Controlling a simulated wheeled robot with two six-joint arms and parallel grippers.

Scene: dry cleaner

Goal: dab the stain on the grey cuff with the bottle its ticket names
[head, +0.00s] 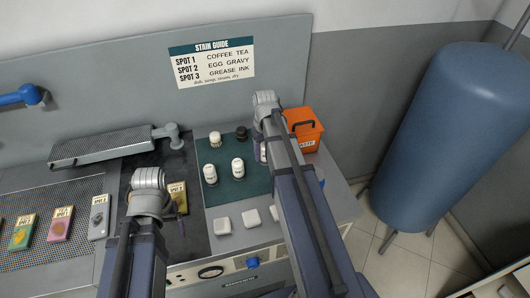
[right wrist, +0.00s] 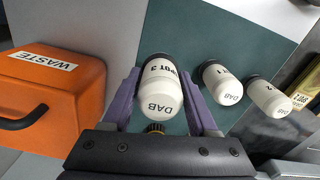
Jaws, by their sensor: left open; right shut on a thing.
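In the right wrist view my right gripper (right wrist: 160,100) is shut on a white bottle (right wrist: 160,95) marked SPOT 3 and DAB. In the head view the right gripper (head: 260,150) is at the right side of the green mat (head: 225,195). Two similar white bottles, marked 1 (right wrist: 222,85) and 2 (right wrist: 270,97), stand on the mat. A grey piece (head: 99,222), apparently the grey cuff, lies left of my left arm with a pale ticket at its top.
A stain guide (head: 212,62) hangs on the back panel. An orange waste box (head: 305,135) stands right of the mat. Pink (head: 60,224) and green (head: 21,234) pieces lie on the mesh. White pads (head: 251,218) lie in front. A pressing arm (head: 105,146) is behind.

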